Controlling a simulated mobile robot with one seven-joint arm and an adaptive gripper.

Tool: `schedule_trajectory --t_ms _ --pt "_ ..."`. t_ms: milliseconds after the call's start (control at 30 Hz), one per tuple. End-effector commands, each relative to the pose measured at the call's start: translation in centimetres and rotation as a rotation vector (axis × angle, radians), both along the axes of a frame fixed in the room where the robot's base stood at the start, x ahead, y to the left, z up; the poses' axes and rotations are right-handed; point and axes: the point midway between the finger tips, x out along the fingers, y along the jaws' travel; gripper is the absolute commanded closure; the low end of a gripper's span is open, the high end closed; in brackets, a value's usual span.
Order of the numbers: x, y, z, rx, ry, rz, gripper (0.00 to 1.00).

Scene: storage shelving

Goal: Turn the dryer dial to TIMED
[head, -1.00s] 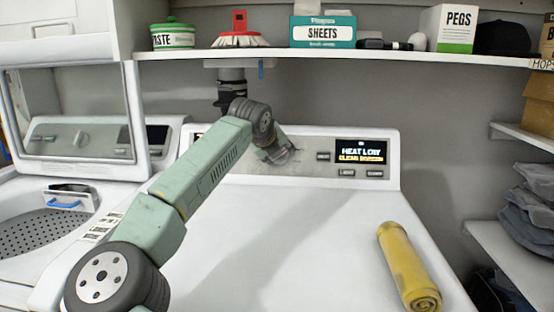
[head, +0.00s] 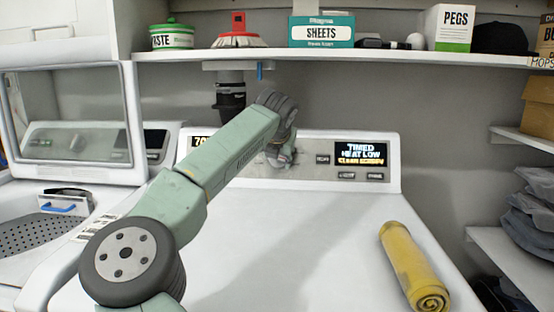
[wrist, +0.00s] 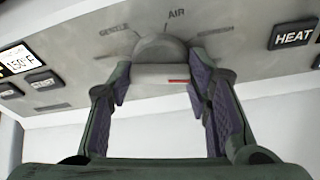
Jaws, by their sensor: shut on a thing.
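The dryer dial (wrist: 163,52) shows in the wrist view as a rounded grey knob with a light bar and a red mark on its near side. My gripper (wrist: 158,78) has one purple-padded finger on each side of the knob and is shut on it. The words GENTLE, AIR and part of a third label stand around the dial; I cannot read a TIMED label there. In the head view my gripper (head: 279,157) is at the dryer's control panel, and the arm hides the dial. The display (head: 360,153) reads TIMED, HEAT LOW and a yellow line below.
A rolled yellow cloth (head: 413,268) lies on the right of the dryer top (head: 300,235). A shelf (head: 390,58) with boxes, a tub and a brush hangs above the panel. A washer with an open lid (head: 75,120) stands at the left. The middle dryer top is clear.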

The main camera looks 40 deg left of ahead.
Motion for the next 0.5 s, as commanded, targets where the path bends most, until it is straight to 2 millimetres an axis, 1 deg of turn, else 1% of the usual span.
schedule_trajectory --t_ms 233,500 --pt "0.09 -0.08 -0.11 0.085 0.051 -0.047 0.83" --pt "0.09 -0.07 -0.04 0.117 0.07 -0.065 0.83"
